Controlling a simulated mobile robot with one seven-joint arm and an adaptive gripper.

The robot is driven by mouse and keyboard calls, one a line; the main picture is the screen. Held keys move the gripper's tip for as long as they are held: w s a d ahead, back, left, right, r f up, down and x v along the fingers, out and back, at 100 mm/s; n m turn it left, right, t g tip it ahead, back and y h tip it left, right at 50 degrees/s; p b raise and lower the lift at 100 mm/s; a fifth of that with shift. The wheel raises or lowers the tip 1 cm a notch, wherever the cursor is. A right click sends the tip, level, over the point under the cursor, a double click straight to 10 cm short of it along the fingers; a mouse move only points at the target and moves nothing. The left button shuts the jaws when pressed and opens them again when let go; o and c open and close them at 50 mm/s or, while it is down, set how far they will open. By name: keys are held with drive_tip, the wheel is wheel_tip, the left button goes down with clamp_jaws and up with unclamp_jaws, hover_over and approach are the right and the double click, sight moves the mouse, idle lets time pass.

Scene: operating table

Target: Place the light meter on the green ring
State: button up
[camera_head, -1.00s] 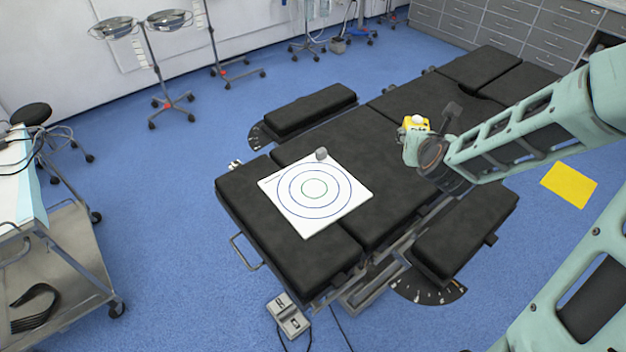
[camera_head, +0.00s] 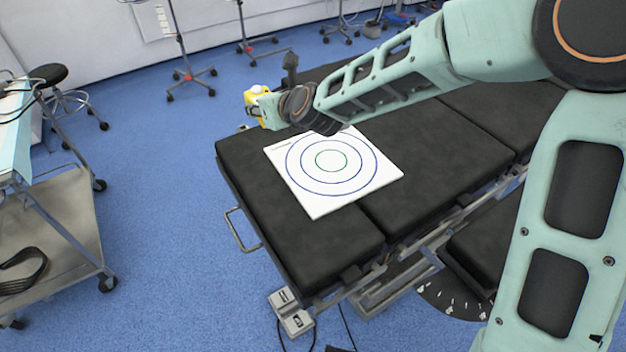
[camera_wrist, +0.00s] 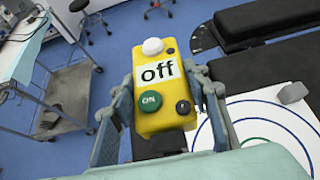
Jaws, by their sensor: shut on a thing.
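The light meter (camera_head: 257,103) is a yellow box with a white dome, an "off" label and a green ON button, clear in the wrist view (camera_wrist: 160,95). My gripper (camera_head: 266,109) is shut on it, with one finger on each side. It is held up near the far-left corner of the white target sheet (camera_head: 375,178). The green ring (camera_head: 332,171) is the smallest circle on the sheet, inside blue circles. The ring is to the right of and nearer than my gripper in the head view; it shows partly in the wrist view (camera_wrist: 256,139).
A small grey object (camera_wrist: 292,92) stands at the sheet's edge; my arm hides it in the head view. The black operating table (camera_head: 300,227) has bare padding around the sheet. A metal cart (camera_head: 60,215) stands at the left.

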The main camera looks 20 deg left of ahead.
drive_tip(key=shift+s+a+f, duration=0.25)
drive_tip(key=shift+s+a, duration=0.1)
drive_tip(key=shift+a, duration=0.25)
drive_tip(key=shift+s+a+f, duration=0.2)
drive_tip(key=shift+s+a, duration=0.1)
drive_tip(key=shift+a, duration=0.25)
drive_tip(key=d+f, duration=0.3)
drive_tip(key=d, duration=0.5)
drive_tip(key=b, duration=0.2)
hover_over(313, 167)
drive_tip(key=f, duration=0.5)
drive_tip(key=shift+a+f, duration=0.4)
drive_tip(key=shift+w+d+f, duration=0.1)
drive_tip(key=shift+d+f, duration=0.15)
drive_tip(key=shift+f, duration=0.05)
wheel_tip(313, 167, down, 4)
drive_tip(key=shift+d+r+n+b, duration=0.15)
drive_tip(key=shift+r+n+b, duration=0.15)
drive_tip(key=shift+b, duration=0.5)
drive_tip(key=shift+g+y, duration=0.3)
drive_tip(key=o, duration=1.4)
drive_tip(key=shift+f, duration=0.1)
drive_tip(key=shift+o, duration=0.2)
